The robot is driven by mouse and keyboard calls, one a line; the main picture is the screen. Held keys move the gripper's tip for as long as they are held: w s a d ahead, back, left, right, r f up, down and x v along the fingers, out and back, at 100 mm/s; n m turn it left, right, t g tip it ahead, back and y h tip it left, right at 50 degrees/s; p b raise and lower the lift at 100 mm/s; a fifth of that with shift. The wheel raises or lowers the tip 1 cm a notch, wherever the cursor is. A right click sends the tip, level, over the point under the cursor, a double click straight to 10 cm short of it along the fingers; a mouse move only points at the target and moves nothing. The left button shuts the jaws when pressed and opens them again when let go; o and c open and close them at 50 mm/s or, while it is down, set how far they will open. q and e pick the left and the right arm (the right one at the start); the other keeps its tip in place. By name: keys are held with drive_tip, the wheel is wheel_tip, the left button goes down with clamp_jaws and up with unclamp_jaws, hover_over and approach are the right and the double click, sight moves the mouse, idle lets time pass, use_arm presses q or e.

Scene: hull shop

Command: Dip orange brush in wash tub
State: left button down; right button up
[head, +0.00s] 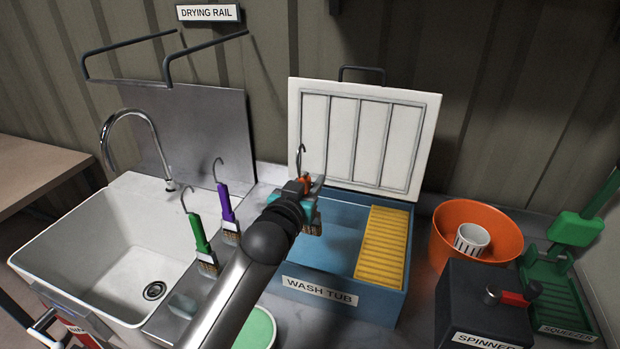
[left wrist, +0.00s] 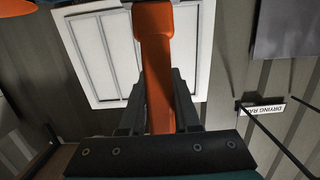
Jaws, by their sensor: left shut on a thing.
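My left gripper (head: 305,187) is shut on the orange brush (head: 304,179). The brush's hook points up, and part of the brush is hidden by the gripper and arm. In the left wrist view, the orange handle (left wrist: 155,70) runs between the fingers of my left gripper (left wrist: 158,110). The gripper is over the left part of the blue wash tub (head: 384,298) in the head view. The tub's white lid (head: 364,135) stands open behind it. I cannot tell whether the bristles touch the water. My right gripper is not in view.
A green brush (head: 198,235) and a purple brush (head: 226,205) stand left of the tub, beside the white sink (head: 110,230). A yellow ribbed board (head: 383,247) fills the tub's right side. An orange bucket (head: 445,225), black spinner (head: 490,310) and green squeezer (head: 555,290) stand right.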

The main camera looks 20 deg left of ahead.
use_arm(q)
wheel_tip(320, 180, down, 3)
drive_tip(key=shift+b, duration=0.8)
drive_tip(key=shift+f+b, duration=1.5)
drive_tip(key=shift+f, duration=0.9)
wheel_tip(320, 180, up, 13)
drive_tip(key=p, duration=1.3)
drive_tip(key=shift+p, duration=0.3)
wheel_tip(320, 180, up, 4)
drive_tip(key=shift+p, duration=0.95)
